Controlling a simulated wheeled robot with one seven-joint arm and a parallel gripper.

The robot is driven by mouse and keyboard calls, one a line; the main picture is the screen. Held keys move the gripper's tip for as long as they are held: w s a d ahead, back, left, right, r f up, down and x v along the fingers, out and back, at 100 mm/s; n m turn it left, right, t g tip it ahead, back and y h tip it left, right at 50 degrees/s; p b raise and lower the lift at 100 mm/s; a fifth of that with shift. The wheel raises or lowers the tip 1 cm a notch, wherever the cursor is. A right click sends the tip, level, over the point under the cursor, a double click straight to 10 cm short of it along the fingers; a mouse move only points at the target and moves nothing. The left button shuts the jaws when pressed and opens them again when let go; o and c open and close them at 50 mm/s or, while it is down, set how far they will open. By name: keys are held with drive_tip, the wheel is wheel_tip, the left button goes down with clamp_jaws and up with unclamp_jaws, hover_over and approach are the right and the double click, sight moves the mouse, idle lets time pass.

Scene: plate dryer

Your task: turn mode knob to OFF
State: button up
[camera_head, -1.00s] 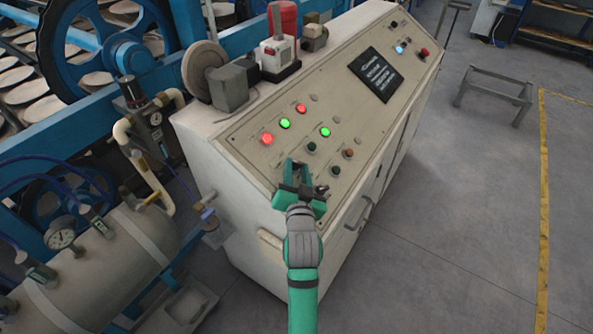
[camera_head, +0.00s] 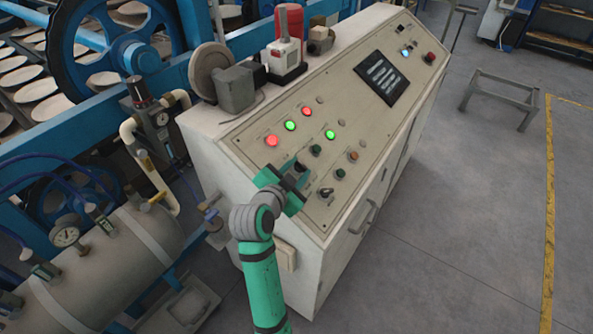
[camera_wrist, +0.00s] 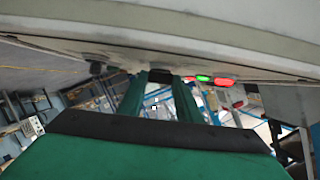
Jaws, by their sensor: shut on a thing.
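The sloped control panel (camera_head: 245,145) carries lit lamps, buttons and black knobs. My gripper (camera_head: 298,172) is at the panel's lower left, with its teal fingers reaching to the surface. In the wrist view my gripper (camera_wrist: 160,84) has its fingers closed around a small dark knob (camera_wrist: 160,76), likely the mode knob. In the head view my fingers mostly hide this knob, so its pointing direction cannot be told. A second black knob (camera_head: 326,192) stands free to the right of my gripper. The panel labels are too small to read.
Red lamp (camera_head: 271,141) and green lamp (camera_head: 290,125) lie above my gripper, with dark green buttons (camera_head: 316,149) to the right. A black screen (camera_head: 382,78) is farther along. A tank (camera_head: 130,245) and pipes stand left of the cabinet.

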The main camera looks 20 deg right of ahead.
idle(0.4)
drive_tip(key=o, duration=1)
drive_tip(key=shift+d, duration=0.1)
drive_tip(key=shift+o, duration=0.2)
drive_tip(key=v, duration=1.1)
drive_tip(key=shift+w+f, duration=0.1)
